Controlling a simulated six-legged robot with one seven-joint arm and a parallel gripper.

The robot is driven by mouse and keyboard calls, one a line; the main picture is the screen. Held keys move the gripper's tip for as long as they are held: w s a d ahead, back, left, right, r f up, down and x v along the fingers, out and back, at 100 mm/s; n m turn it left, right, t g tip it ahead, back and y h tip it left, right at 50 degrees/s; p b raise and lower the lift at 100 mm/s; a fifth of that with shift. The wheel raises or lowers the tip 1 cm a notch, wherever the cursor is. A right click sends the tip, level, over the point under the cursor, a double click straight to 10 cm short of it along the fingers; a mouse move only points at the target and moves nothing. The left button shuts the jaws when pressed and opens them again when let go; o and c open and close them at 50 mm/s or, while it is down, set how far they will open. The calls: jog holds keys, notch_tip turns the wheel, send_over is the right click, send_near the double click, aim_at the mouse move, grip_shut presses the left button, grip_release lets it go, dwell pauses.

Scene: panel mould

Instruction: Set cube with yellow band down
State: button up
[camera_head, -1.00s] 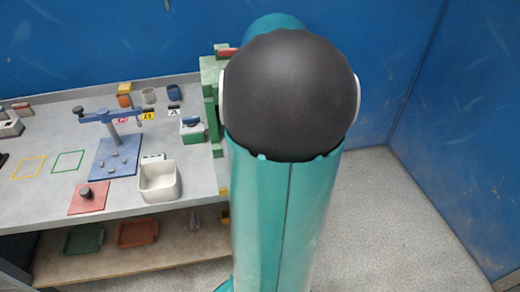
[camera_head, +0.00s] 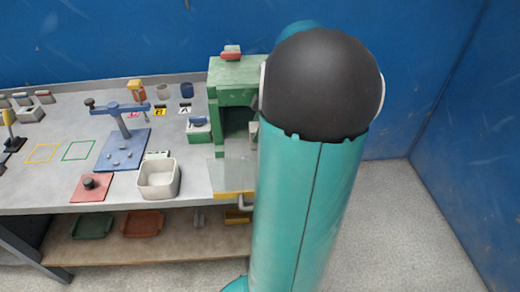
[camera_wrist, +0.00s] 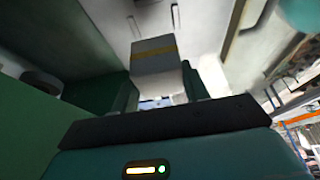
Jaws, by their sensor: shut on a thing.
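In the wrist view, a grey cube with a yellow band (camera_wrist: 155,53) is between the dark green fingers of my gripper (camera_wrist: 156,80), which is shut on it. The band runs across the cube's visible face. What lies directly beneath the cube is unclear. In the head view, my arm hides the gripper and the cube. A yellow outlined square (camera_head: 42,153) and a green outlined square (camera_head: 78,151) lie empty on the left part of the worktable (camera_head: 50,190).
A green press-like frame (camera_head: 235,75) stands at the table's right end, beside my arm. A white bin (camera_head: 158,180), a blue plate with a stand (camera_head: 122,150) and a red plate with a black knob (camera_head: 90,187) occupy the middle.

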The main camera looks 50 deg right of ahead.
jog(key=shift+a+f, duration=0.15)
jog(key=shift+f, duration=3.35)
jog(key=shift+f, duration=0.1)
jog(key=o, duration=1.1)
jog(key=shift+c, duration=0.2)
